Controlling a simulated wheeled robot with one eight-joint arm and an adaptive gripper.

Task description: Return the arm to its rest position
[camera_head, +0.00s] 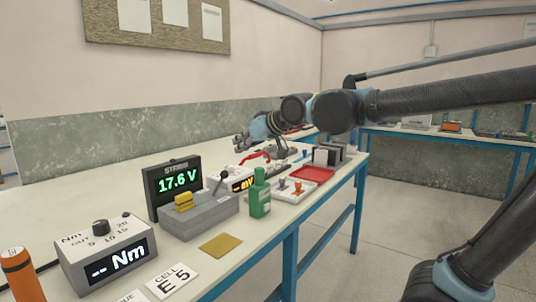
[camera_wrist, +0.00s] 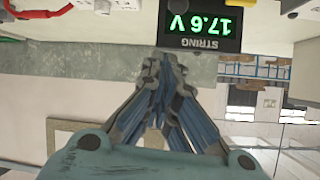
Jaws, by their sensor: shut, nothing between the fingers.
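My arm reaches in from the right of the head view, across and above the workbench (camera_head: 330,188). My gripper (camera_head: 240,141) is at its far end, over the back part of the bench and pointing left. In the wrist view my gripper (camera_wrist: 162,62) has its fingers drawn together, with nothing between them. The string voltage display (camera_head: 178,178) reads 17.6 V and stands left of and nearer than my gripper. It also shows upside down in the wrist view (camera_wrist: 203,22), just beyond the fingertips.
A torque meter (camera_head: 105,252), an orange cylinder (camera_head: 18,272), a green bottle (camera_head: 260,194), a white tray with small parts (camera_head: 300,187) and a red tray (camera_head: 312,174) stand on the bench. A label card (camera_head: 172,281) lies in front. Open floor (camera_head: 405,200) is to the right.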

